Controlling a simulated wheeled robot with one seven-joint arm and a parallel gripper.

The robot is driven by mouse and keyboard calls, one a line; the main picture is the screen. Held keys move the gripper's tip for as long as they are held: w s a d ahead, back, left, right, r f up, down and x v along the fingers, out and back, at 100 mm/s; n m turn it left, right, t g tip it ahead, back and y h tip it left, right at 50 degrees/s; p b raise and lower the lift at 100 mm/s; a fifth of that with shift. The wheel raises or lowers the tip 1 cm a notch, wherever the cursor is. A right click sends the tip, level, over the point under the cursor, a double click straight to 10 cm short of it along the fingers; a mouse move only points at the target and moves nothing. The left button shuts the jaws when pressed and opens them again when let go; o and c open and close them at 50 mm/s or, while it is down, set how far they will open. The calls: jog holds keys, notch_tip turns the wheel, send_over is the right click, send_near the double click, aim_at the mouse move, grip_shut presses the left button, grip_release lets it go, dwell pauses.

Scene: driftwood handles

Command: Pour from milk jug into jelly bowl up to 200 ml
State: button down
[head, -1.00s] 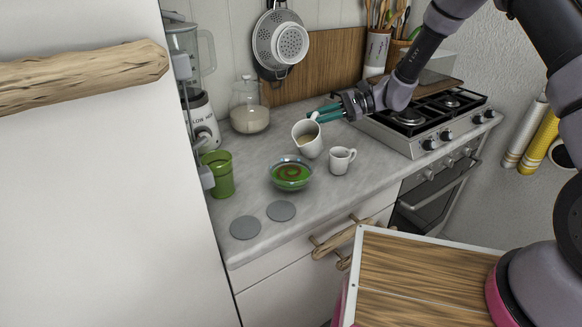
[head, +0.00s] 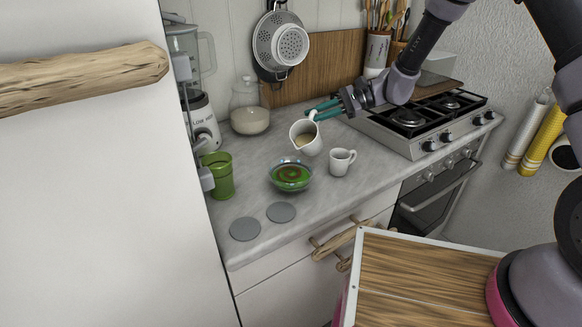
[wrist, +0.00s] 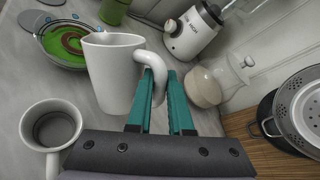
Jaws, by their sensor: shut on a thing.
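My gripper (head: 322,110) is shut on the handle of the white milk jug (head: 305,139). The jug is held tilted toward the lower left, its mouth facing the bowl, with beige liquid showing inside. The glass jelly bowl (head: 291,177), with green and brown contents, stands on the counter just below and left of the jug's lip. I cannot make out a stream between them. In the wrist view the teal fingers (wrist: 165,100) grip the handle of the jug (wrist: 113,70), and the bowl (wrist: 66,44) lies beyond it, partly hidden.
A small white mug (head: 341,162) stands right of the bowl. A green cup (head: 219,176) is at left, with two grey discs (head: 245,229) in front. A glass jar (head: 249,119) and blender (head: 199,115) stand behind. The stove (head: 421,125) is at right.

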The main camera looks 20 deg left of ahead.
aim_at(312, 111)
jog(key=shift+s+a+r+n+t+h+b, duration=0.15)
jog(key=shift+s+r+n+t+h+b, duration=0.2)
jog(key=shift+s+r+b, duration=0.45)
dwell(1.3)
jog(key=shift+s+r+n+t+b, duration=0.3)
jog(key=shift+r+n+t+b, duration=0.3)
jog(key=shift+b, duration=0.7)
dwell(1.1)
jog(key=shift+s+a+r+n+t+h+b, duration=0.15)
jog(key=shift+s+n+t+h+b, duration=0.3)
jog(key=shift+b, duration=0.8)
dwell(1.5)
jog(key=shift+w, duration=0.15)
jog(key=w+f+m+g, duration=0.1)
jog(key=w+f+m+g+y, duration=0.1)
jog(key=f, duration=0.1)
jog(key=shift+w+d+f+m+g, duration=0.1)
jog(key=shift+w+d+m+g, duration=0.2)
jog(key=shift+w+d+g, duration=0.1)
jog(key=shift+w+f+p, duration=0.1)
jog(key=shift+f+p, duration=0.1)
jog(key=shift+p, duration=0.1)
